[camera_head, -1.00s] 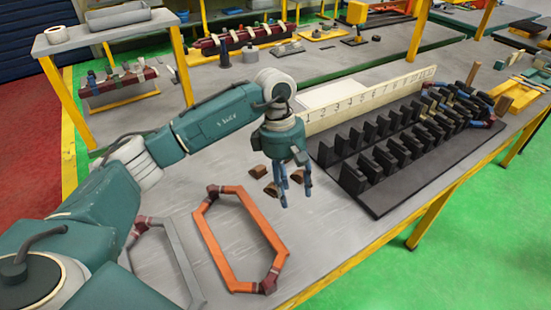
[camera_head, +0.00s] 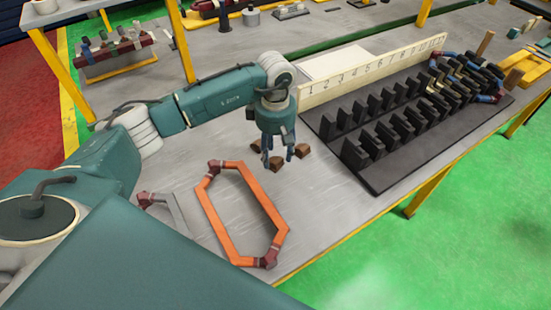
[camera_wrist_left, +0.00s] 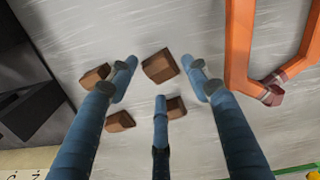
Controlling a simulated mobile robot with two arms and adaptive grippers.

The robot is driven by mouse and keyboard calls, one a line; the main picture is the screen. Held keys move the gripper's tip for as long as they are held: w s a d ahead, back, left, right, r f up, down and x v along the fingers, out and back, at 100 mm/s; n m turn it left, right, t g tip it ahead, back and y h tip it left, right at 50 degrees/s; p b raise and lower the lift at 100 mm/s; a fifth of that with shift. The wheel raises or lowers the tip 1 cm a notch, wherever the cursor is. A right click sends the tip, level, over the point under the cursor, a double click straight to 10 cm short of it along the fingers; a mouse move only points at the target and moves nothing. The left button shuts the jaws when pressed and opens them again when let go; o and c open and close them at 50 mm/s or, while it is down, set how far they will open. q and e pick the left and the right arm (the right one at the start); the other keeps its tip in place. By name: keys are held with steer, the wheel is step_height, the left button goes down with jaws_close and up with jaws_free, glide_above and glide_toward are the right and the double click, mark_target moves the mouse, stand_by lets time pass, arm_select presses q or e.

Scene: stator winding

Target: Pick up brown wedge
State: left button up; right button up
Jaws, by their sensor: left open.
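Several brown wedges lie loose on the grey tabletop. In the head view one wedge (camera_head: 303,149) is right of my left gripper (camera_head: 278,158), and another wedge (camera_head: 276,164) is just by its fingertips. A third wedge (camera_head: 256,146) is partly hidden behind the fingers. In the left wrist view my gripper (camera_wrist_left: 160,78) is open and empty, its three blue fingers spread above the wedges. One wedge (camera_wrist_left: 160,66) shows between the two outer fingertips. Other wedges lie at left (camera_wrist_left: 95,76), lower left (camera_wrist_left: 120,121) and by the middle finger (camera_wrist_left: 175,107). My right gripper is out of view.
An orange hexagonal coil frame (camera_head: 240,215) lies in front of the wedges, with a grey one (camera_head: 182,215) to its left. A black slotted rack (camera_head: 385,170) and a numbered ruler board (camera_head: 370,72) stand at right. Bare table surrounds the wedges.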

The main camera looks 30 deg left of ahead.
arm_select(q)
steer(key=shift+f, duration=1.15)
steer(key=c, duration=1.1)
steer(key=shift+o, duration=0.2)
steer(key=shift+r, duration=0.1)
